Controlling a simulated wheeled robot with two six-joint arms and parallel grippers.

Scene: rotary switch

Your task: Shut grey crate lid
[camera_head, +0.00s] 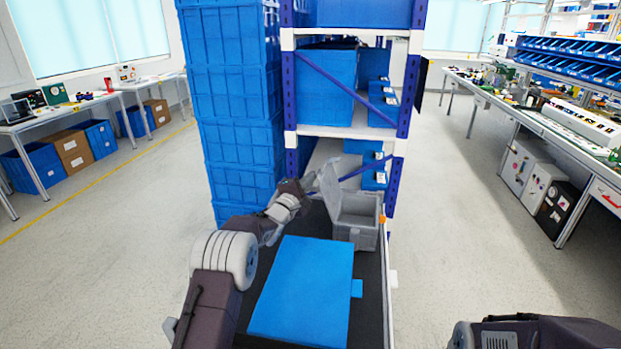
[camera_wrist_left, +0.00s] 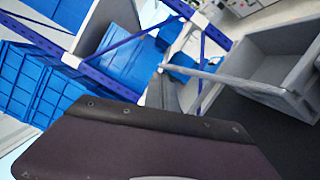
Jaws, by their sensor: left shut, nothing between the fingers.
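The grey crate (camera_head: 356,232) stands at the far end of the dark bench top, open at the top. Its lid (camera_head: 329,188) is raised and stands nearly upright on the crate's left side. In the left wrist view the crate (camera_wrist_left: 290,62) is at the right, with its open inside showing. My left gripper (camera_head: 309,180) is shut and empty, just left of the raised lid; whether it touches the lid cannot be told. My left gripper's fingers are not clear in the wrist view. My right gripper is out of view; only part of my right arm shows at lower right.
A flat-topped blue box (camera_head: 303,292) lies on the dark bench top (camera_head: 372,300) in front of the crate. Stacked blue crates (camera_head: 240,110) and a shelf rack (camera_head: 345,132) stand behind. A workbench (camera_head: 540,112) is at the right, with clear floor between.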

